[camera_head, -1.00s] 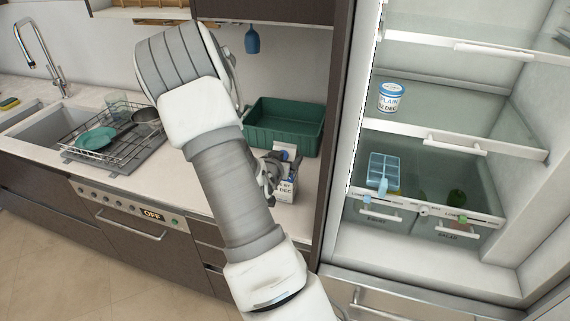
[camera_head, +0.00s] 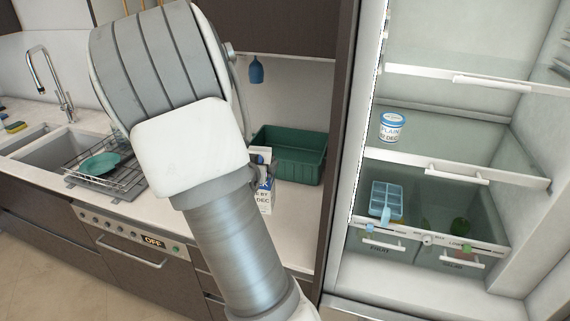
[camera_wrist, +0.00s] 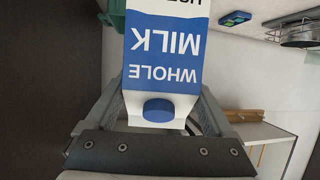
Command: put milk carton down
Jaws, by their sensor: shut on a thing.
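The milk carton (camera_wrist: 168,60) is white and blue, with "WHOLE MILK" print and a blue cap, and fills the top middle of the wrist view. My gripper (camera_wrist: 160,110) is shut on it, with a finger on each side near its top. In the head view the milk carton (camera_head: 264,196) is upright at the counter, in front of the green bin. My arm hides its left part and most of my gripper there. I cannot tell whether its base touches the counter.
The green bin (camera_head: 290,153) stands on the counter (camera_head: 292,212) behind the carton. A sink and a dish rack (camera_head: 105,180) with a teal plate (camera_head: 99,164) are at left. The open fridge (camera_head: 440,140) at right holds a yogurt tub (camera_head: 391,128) and a blue ice tray (camera_head: 385,200).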

